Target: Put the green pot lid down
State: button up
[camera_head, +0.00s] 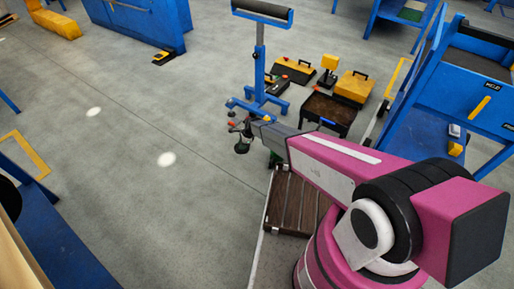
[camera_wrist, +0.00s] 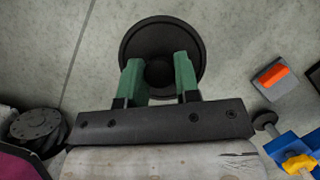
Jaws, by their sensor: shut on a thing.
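The pot lid (camera_wrist: 160,33) is a round, very dark disc with a raised rim and a central knob; its green hardly shows. In the wrist view, my gripper (camera_wrist: 158,63) has its two green fingers on either side of the knob and is shut on it. The lid's near edge is hidden behind the fingers. In the head view, the lid (camera_head: 242,147) looks small and dark at the end of my arm, above grey floor. I cannot tell its exact height over the floor.
A blue roller stand (camera_head: 259,62) stands just beyond my gripper. A dark open box (camera_head: 329,110), a yellow case (camera_head: 354,86) and other tool cases lie to the right. A blue bench (camera_head: 465,92) stands at far right. The grey floor (camera_head: 130,130) to the left is clear.

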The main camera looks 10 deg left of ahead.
jog(key=w+d+f, duration=0.1)
jog(key=w+f, duration=0.1)
jog(key=w, duration=0.1)
jog(key=w+d+f, duration=0.2)
jog(key=w, duration=0.1)
jog(key=w+d+f, duration=0.1)
jog(key=w+f, duration=0.1)
jog(key=w, duration=0.1)
jog(key=shift+w+d+f, duration=0.25)
jog(key=shift+w+d, duration=0.05)
jog(key=shift+w, duration=0.1)
jog(key=shift+f, duration=2)
jog(key=shift+f, duration=0.1)
jog(key=o, duration=0.9)
